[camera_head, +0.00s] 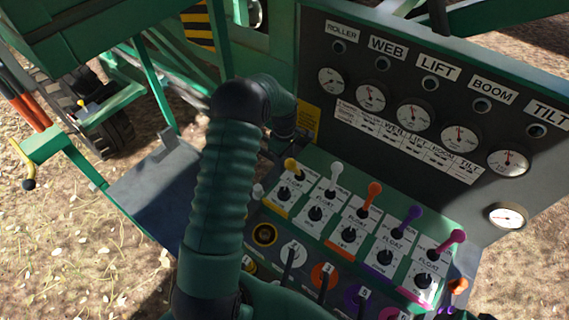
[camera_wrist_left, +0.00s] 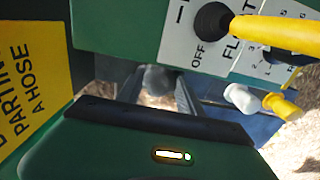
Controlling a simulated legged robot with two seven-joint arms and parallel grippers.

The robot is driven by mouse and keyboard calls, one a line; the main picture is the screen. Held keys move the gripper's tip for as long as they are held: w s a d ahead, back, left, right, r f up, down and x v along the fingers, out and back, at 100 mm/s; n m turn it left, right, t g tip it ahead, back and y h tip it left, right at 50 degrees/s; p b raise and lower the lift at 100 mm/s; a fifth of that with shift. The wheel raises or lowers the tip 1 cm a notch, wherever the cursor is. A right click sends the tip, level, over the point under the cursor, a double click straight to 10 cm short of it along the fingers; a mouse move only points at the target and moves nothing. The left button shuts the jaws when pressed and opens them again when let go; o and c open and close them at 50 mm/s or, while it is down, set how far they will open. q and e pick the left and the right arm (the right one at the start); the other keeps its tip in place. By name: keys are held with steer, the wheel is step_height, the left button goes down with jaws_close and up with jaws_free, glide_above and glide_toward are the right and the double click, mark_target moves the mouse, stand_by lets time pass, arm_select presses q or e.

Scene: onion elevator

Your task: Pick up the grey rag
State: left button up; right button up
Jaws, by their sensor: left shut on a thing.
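A small grey bunched thing, which looks like the grey rag (camera_wrist_left: 159,78), sits between the fingertips of my left gripper in the left wrist view. My left gripper (camera_wrist_left: 158,92) is shut on it. In the head view my left gripper (camera_head: 268,152) is beside the left end of the lever panel, partly hidden by my own forearm. I cannot make out the rag in the head view. My right gripper is not in view.
The green lever panel (camera_head: 337,238) with coloured knobs is close to the right of my left gripper. A yellow knob (camera_wrist_left: 275,33) is near it in the wrist view. The gauge board (camera_head: 400,75) rises behind. A dark flat plate (camera_head: 150,185) is at left.

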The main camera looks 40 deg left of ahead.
arm_select(q)
steer(key=c, duration=0.3)
steer(key=shift+r, duration=0.1)
steer(key=shift+c, duration=0.2)
